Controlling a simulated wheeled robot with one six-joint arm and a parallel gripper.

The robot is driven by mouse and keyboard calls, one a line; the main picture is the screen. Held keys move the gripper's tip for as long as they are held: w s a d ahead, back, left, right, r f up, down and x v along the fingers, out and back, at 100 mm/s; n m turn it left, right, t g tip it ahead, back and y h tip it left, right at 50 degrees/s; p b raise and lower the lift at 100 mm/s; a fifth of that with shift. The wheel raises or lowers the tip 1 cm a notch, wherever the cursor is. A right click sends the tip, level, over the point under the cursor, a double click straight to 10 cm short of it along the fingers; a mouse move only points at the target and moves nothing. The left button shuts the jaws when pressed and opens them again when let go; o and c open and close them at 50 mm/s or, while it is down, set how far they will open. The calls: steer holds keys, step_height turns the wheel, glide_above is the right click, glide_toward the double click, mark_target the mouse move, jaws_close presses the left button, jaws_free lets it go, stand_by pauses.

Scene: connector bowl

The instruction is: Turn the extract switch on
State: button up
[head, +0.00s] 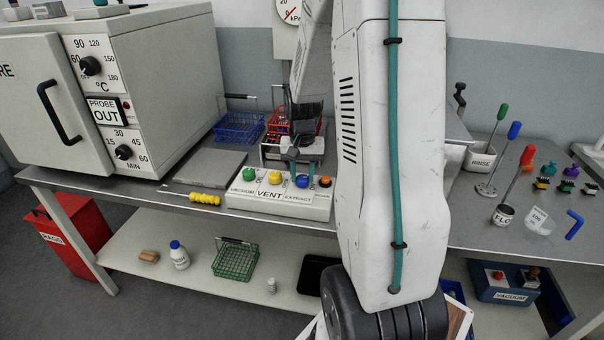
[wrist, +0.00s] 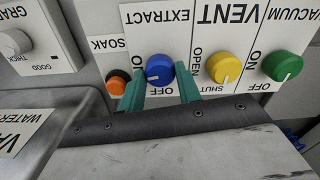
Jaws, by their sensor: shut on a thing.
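The extract switch is a blue round knob (wrist: 159,69) on a white panel, under the label EXTRACT, with ON and OFF marked beside it. The wrist view shows the panel upside down. The knob's pale pointer mark looks to lie near its lower edge, on the OFF side. My gripper (wrist: 160,82) has its teal fingers on either side of the blue knob and is shut on it. In the head view, the blue knob (head: 302,181) sits on the panel (head: 270,203) with my gripper (head: 293,166) at it.
A yellow VENT knob (wrist: 224,67) and a green VACUUM knob (wrist: 283,65) sit to the right in the wrist view. An orange SOAK button (wrist: 117,84) is close to the left finger. Blue (head: 239,127) and red wire baskets stand behind the panel.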

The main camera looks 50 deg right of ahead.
mark_target(303, 178)
steer(key=shift+m, duration=0.9)
steer(key=o, duration=1)
steer(key=shift+c, duration=0.2)
steer(key=shift+r, duration=0.1)
step_height(303, 178, up, 8)
steer(key=shift+f, duration=0.15)
steer(key=shift+s, duration=0.1)
